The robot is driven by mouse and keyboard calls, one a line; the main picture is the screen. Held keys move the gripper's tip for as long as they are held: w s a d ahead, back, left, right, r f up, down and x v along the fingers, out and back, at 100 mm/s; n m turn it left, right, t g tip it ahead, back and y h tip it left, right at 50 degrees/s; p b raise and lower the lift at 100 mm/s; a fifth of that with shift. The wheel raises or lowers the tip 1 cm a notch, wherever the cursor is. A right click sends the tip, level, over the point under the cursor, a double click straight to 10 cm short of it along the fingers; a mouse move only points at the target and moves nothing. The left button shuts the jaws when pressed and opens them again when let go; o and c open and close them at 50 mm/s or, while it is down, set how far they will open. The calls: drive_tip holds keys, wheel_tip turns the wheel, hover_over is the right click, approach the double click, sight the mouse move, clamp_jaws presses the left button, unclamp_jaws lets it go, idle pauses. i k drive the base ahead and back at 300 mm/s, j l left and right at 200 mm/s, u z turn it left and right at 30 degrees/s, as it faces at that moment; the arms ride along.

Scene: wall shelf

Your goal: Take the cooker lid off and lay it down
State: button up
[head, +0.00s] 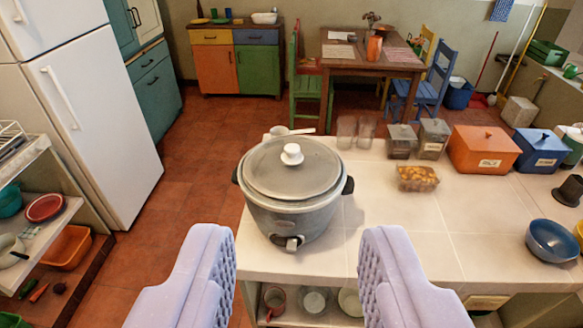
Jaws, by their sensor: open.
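The cooker (290,218) is a grey pot with dark side handles and a front switch. It stands upright near the left end of the tiled counter. Its lid (262,170) is grey with a pale rim and a white knob (291,154), and it sits on the cooker. My gripper (295,250) shows as two lavender padded fingers at the bottom of the view. The fingers are wide apart, with nothing held between them. They appear on the near side of the cooker, below the lid in the picture.
The counter (400,230) has bare tile right of the cooker. A food container (417,178), an orange box (483,149), a blue box (540,150) and a blue bowl (552,241) stand farther right. Glasses (346,132) and a pale-handled cup (280,131) are behind the cooker. A fridge stands left.

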sight(287, 166)
drive_tip(key=i+j, duration=0.35)
drive_tip(key=i, duration=0.2)
drive_tip(key=i+j+z, duration=0.15)
drive_tip(key=i+j, duration=0.15)
drive_tip(key=i, duration=0.25)
drive_tip(key=i+j, duration=0.4)
drive_tip(key=i, duration=0.15)
